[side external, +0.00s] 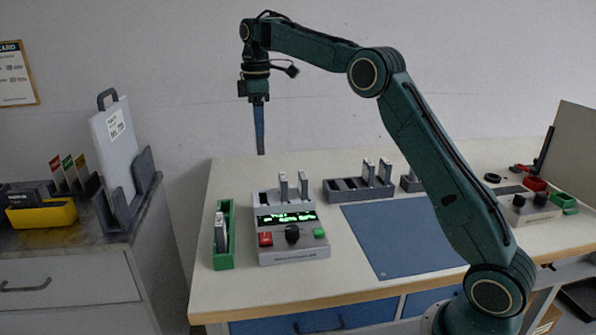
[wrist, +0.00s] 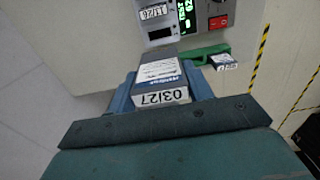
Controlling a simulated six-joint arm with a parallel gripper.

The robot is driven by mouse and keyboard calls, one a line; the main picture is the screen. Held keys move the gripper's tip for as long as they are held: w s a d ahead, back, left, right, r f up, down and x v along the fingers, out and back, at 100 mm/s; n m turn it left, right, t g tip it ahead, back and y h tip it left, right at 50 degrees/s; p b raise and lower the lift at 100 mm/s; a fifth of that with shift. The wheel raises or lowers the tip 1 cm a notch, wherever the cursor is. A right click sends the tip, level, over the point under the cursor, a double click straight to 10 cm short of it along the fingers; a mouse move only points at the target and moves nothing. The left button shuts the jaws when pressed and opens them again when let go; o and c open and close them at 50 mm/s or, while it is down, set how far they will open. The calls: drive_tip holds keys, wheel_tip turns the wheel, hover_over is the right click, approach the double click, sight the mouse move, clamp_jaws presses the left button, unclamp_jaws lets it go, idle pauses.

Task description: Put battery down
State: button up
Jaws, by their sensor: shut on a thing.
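My gripper (side external: 260,150) points down, high above the back left part of the bench. In the wrist view its blue fingers are shut on a dark battery (wrist: 158,76) with a white label, its end face marked 03127. In the side view the held battery cannot be made out apart from the fingers. The grey charger (side external: 291,250) has a lit green display, a dark knob, a red and a green button, and batteries upright at its back. A green tray (side external: 223,266) left of it holds a battery (side external: 221,230); the tray also shows in the wrist view (wrist: 204,52).
A dark rack (side external: 345,192) with upright batteries stands behind the blue mat (side external: 400,237), which is clear. A control box (side external: 527,208) and small red and green bins are at the right. A separate cabinet (side external: 75,275) at the left carries a yellow bin (side external: 42,217) and an upright white board (side external: 115,150).

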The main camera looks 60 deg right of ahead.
drive_tip(key=shift+d, duration=0.15)
drive_tip(key=s+d, duration=0.5)
drive_tip(key=d, duration=0.4)
drive_tip(key=s+d+r, duration=0.1)
drive_tip(key=s+d, duration=0.4)
drive_tip(key=d, duration=0.5)
drive_tip(key=shift+s+d+r, duration=0.15)
drive_tip(key=shift+s+d, duration=0.05)
drive_tip(key=shift+s, duration=0.2)
wheel_tip(320, 180, down, 16)
drive_tip(key=shift+r, duration=0.15)
drive_tip(key=shift+f, duration=2.15)
